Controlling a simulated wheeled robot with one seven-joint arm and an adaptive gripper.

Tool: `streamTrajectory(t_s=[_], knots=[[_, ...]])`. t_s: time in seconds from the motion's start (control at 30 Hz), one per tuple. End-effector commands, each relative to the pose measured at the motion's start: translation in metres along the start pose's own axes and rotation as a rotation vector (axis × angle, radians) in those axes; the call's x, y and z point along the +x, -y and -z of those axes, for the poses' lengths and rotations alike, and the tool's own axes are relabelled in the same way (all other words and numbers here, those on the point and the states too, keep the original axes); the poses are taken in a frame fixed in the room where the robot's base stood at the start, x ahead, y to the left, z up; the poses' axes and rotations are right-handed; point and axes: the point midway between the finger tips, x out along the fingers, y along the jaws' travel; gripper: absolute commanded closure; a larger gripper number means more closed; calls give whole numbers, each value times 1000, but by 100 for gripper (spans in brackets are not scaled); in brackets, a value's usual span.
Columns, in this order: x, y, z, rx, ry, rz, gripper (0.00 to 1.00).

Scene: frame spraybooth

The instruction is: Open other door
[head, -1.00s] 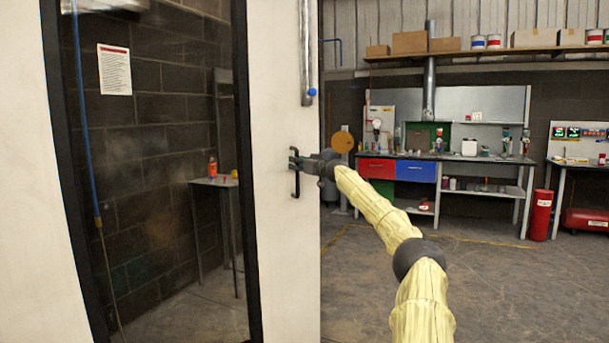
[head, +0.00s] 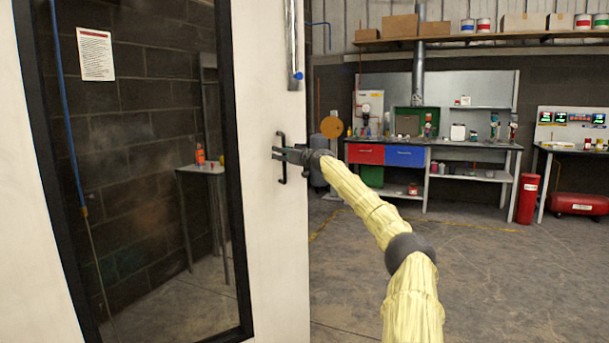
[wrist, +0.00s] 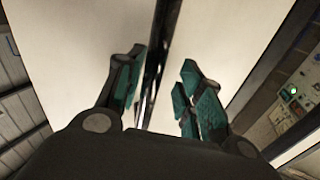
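A white door (head: 278,235) with a large dark-framed window stands at the left in the head view. Its black bar handle (head: 282,172) is near the door's right edge. My gripper (head: 282,154) is at the handle, at about the middle of its height. In the wrist view, the handle (wrist: 155,55) runs between the two teal-padded fingers of my gripper (wrist: 165,88). The fingers are apart, with a visible gap on each side of the bar. The lower end of the bar is partly hidden behind my gripper body.
Through the window I see a small table (head: 200,170) with an orange bottle. A workbench (head: 440,145) with red and blue drawers stands at the back. A red cylinder (head: 527,198) and a red tank (head: 583,203) are at the right. The floor (head: 500,270) between is clear.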

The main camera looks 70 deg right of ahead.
Motion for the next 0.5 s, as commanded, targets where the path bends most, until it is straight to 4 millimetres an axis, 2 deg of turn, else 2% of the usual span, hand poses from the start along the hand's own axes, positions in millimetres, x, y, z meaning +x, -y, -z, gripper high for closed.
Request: streamTrajectory(t_s=[0.33, 0.5], knots=[[-22, -8, 32, 39, -58, 7, 63], [-27, -10, 33, 44, -60, 6, 63]])
